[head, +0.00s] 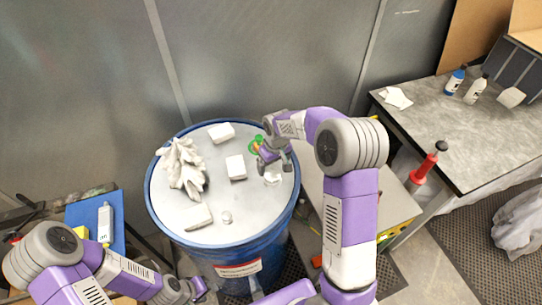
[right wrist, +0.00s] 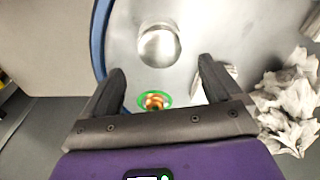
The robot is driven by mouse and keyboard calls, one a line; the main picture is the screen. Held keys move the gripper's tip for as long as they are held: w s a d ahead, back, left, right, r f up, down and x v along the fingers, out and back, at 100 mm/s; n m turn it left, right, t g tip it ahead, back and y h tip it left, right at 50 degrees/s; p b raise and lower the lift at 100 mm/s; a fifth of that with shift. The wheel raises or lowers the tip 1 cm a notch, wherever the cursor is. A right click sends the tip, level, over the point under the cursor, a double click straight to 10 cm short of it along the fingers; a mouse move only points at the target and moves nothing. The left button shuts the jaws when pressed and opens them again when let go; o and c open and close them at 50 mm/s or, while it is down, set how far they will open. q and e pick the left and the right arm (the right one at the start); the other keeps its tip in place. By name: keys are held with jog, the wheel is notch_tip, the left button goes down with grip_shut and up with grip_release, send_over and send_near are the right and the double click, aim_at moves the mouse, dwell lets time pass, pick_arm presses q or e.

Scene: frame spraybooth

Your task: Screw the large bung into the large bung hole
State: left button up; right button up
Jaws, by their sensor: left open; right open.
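The blue drum (head: 222,245) has a pale grey lid. A brass-coloured round piece in a green ring (head: 257,142) is on the lid's far right; it also shows in the right wrist view (right wrist: 155,101). A silvery round piece (head: 272,179) is nearer me, by the right rim; in the right wrist view (right wrist: 158,44) it looks smooth and domed. I cannot tell which of the two is the large bung or its hole. My right gripper (head: 274,165) is open and empty above the lid, between them. My left gripper (head: 195,291) is open, low in front of the drum.
White gloves (head: 183,167), several white blocks (head: 236,167) and a small round fitting (head: 227,217) are on the lid. A grey bench (head: 450,140) with bottles stands at the right. A blue tray (head: 92,222) is at the left.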

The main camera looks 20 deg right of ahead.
aim_at(273, 174)
notch_tip(273, 174, down, 6)
jog(key=shift+w+r, duration=0.1)
jog(key=shift+r, duration=0.1)
jog(key=shift+c, duration=0.2)
jog(key=c, duration=1)
jog(key=o, duration=1)
jog(key=shift+o, duration=0.2)
jog(key=shift+r, duration=0.1)
jog(key=r, duration=0.5)
jog(key=s+r, duration=0.1)
jog(key=r, duration=0.1)
jog(key=shift+r, duration=0.2)
